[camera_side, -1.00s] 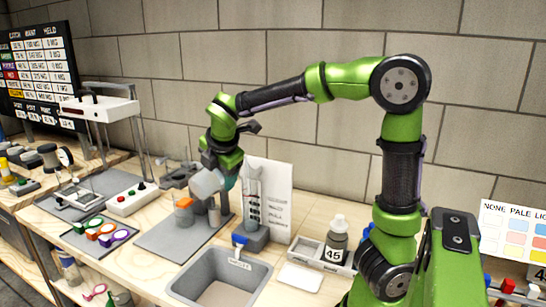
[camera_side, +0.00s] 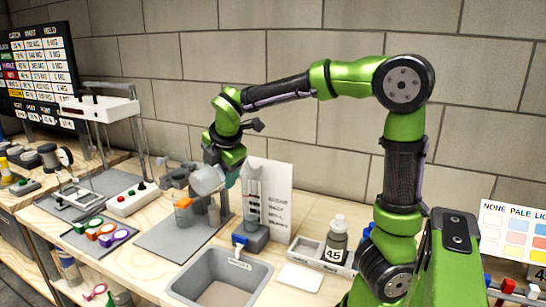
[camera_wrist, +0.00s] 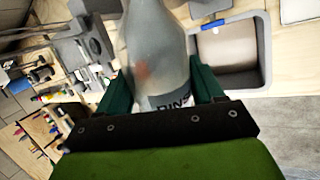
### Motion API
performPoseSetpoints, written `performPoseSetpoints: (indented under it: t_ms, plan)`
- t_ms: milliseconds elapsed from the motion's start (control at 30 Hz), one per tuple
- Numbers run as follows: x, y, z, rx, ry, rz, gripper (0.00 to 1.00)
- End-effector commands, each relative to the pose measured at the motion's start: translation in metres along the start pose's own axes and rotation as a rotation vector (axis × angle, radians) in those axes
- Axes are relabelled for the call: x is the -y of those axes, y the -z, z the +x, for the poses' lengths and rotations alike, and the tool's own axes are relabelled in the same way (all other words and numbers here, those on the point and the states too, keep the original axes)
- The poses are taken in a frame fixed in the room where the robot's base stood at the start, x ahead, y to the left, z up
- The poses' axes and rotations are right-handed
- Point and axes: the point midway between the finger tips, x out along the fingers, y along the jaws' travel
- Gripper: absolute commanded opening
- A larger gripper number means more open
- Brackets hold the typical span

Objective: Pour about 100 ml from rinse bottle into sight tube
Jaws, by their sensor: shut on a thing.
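The rinse bottle (camera_side: 208,180) is pale and translucent, and it hangs tilted in the side view. In the wrist view it (camera_wrist: 156,50) shows a dark label with part of the word RINSE, and its far end runs out of the picture. My gripper (camera_side: 230,172) is shut around the bottle; its two fingers (camera_wrist: 165,92) show on either side of it. The sight tube (camera_side: 253,190) stands upright on a grey base with a blue part, just right of my gripper, before a white card. I cannot see the bottle's mouth or any liquid stream.
A grey bin (camera_side: 188,289) stands in front of the sight tube. A bottle marked 45 (camera_side: 337,238) stands in a tray to the right, near a white pad (camera_side: 301,277).

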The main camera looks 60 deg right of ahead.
Motion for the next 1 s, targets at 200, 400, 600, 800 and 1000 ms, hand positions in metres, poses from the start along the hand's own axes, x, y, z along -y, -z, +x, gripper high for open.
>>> performPoseSetpoints:
  t_ms: [200, 400, 600, 800, 1000]
  plan:
    - [-0.0012, -0.0014, -0.0014, -0.012, -0.003, 0.006, 0.22]
    - [-0.0017, -0.0022, -0.0021, -0.02, -0.004, 0.01, 0.22]
    - [-0.0015, -0.0019, -0.0031, -0.03, -0.003, 0.015, 0.22]
    - [-0.0022, -0.0024, -0.0036, -0.038, -0.003, 0.019, 0.22]
    - [-0.0026, -0.0029, -0.0043, -0.047, -0.002, 0.024, 0.22]
